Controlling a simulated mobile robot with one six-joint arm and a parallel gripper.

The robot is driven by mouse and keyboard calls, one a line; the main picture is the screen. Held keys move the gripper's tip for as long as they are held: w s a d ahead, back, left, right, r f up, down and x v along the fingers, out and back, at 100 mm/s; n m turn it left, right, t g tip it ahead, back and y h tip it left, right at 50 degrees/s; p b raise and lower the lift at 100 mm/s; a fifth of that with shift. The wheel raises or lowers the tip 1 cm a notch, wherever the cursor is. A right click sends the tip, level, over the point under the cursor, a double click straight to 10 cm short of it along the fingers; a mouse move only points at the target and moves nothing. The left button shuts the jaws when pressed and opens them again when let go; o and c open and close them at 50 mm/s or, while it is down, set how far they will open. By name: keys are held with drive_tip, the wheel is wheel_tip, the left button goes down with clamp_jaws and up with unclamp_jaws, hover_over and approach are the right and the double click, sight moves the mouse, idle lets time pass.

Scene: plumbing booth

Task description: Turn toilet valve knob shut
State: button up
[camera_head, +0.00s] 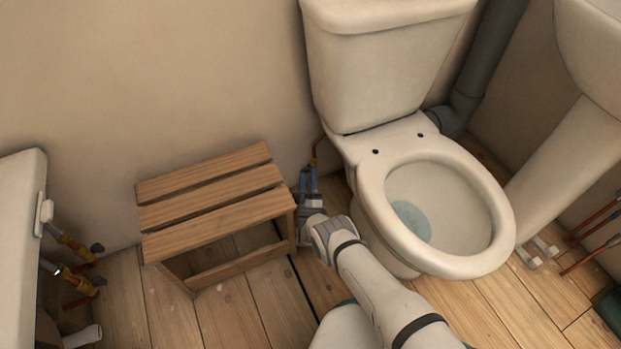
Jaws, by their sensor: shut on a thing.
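The toilet (385,75) stands against the back wall with its seat down and lid absent, and water shows in the bowl. A thin copper supply pipe (316,150) runs down the wall to the left of the toilet. My gripper (308,180) reaches low between the stool and the toilet, at the lower end of this pipe. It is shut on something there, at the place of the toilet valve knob. The knob itself is hidden by the gripper, so its turn position cannot be told.
A slatted wooden stool (212,200) stands close on the left of my gripper. The toilet bowl is close on the right. Yellow-and-dark valves (80,247) on pipes are at the far left by a white fixture (20,230). A pedestal basin (560,150) stands right.

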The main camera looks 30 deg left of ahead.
drive_tip(key=shift+s+a+r+y, duration=0.15)
drive_tip(key=shift+s+a+y, duration=0.05)
drive_tip(key=shift+a+y, duration=0.1)
drive_tip(key=o, duration=1)
drive_tip(key=shift+w+d, duration=0.1)
drive_tip(key=shift+d, duration=0.05)
wheel_tip(320, 180, up, 10)
drive_tip(key=p, duration=0.6)
